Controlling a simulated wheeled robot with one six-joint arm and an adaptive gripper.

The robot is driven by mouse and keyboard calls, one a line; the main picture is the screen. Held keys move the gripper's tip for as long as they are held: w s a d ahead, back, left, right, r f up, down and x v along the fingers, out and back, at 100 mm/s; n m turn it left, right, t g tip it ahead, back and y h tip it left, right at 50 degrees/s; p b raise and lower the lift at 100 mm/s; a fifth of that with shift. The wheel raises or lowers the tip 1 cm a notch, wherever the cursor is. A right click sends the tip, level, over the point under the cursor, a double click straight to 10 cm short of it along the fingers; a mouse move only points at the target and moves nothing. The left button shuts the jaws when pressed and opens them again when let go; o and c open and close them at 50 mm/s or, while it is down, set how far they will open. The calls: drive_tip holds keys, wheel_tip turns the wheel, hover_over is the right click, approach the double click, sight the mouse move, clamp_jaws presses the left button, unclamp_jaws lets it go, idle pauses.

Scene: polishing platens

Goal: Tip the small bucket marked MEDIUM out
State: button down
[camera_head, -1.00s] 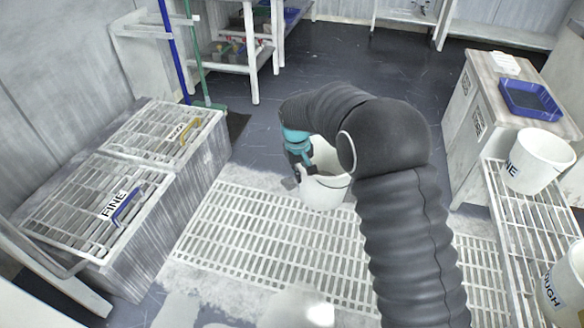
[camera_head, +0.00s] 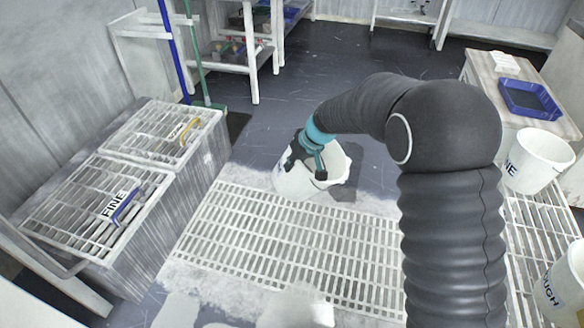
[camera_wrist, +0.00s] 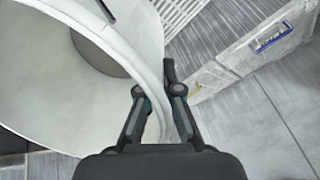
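A white bucket (camera_head: 291,182) hangs in my gripper (camera_head: 310,172) above the floor grating. Its mouth is turned up and to the right in the head view, and it looks tilted. No lettering on it is readable. In the wrist view my gripper (camera_wrist: 160,95) has one finger on each side of the bucket's wall (camera_wrist: 128,62) near the rim, shut on it. The inside shows there in part, pale with a greyer bottom, and I see no clear liquid in it.
A slatted floor grating (camera_head: 290,245) lies below. On the left are two grated bins; the near one has a FINE label (camera_head: 114,203). On the right, a white FINE bucket (camera_head: 540,160) and a ROUGH bucket (camera_head: 562,285) stand on a slatted rack. A blue tray (camera_head: 530,98) sits behind.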

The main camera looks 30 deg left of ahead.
drive_tip(key=shift+d+r+y, duration=0.1)
drive_tip(key=shift+r+y, duration=0.45)
drive_tip(key=shift+y, duration=0.35)
drive_tip(key=shift+d, duration=0.1)
drive_tip(key=shift+w+d+f+g+y, duration=0.2)
drive_tip(key=shift+d+f+y, duration=0.35)
drive_tip(key=shift+y, duration=0.25)
drive_tip(key=shift+w+d+f+g+y, duration=0.1)
drive_tip(key=shift+d+f+g+y, duration=0.1)
drive_tip(key=shift+d+f+y, duration=0.35)
drive_tip(key=f+y+b, duration=0.1)
drive_tip(key=d+f+y+b, duration=0.1)
drive_tip(key=y+b, duration=0.1)
drive_tip(key=shift+w+d+f, duration=0.15)
drive_tip(key=shift+d+f, duration=0.15)
drive_tip(key=shift+d+r+g+y+b, duration=0.15)
drive_tip(key=shift+g+y+b, duration=0.15)
drive_tip(key=shift+b, duration=0.85)
drive_tip(key=d+y+b, duration=0.1)
drive_tip(key=b, duration=0.2)
drive_tip(key=d+y+b, duration=0.1)
drive_tip(key=b, duration=0.3)
drive_tip(key=shift+w+f, duration=0.2)
drive_tip(key=shift+f, duration=0.1)
drive_tip(key=shift+d+b, duration=0.2)
drive_tip(key=shift+b, duration=0.5)
drive_tip(key=shift+d+r+m+y, duration=0.1)
drive_tip(key=shift+r+m+y, duration=0.1)
drive_tip(key=shift+m+y, duration=0.1)
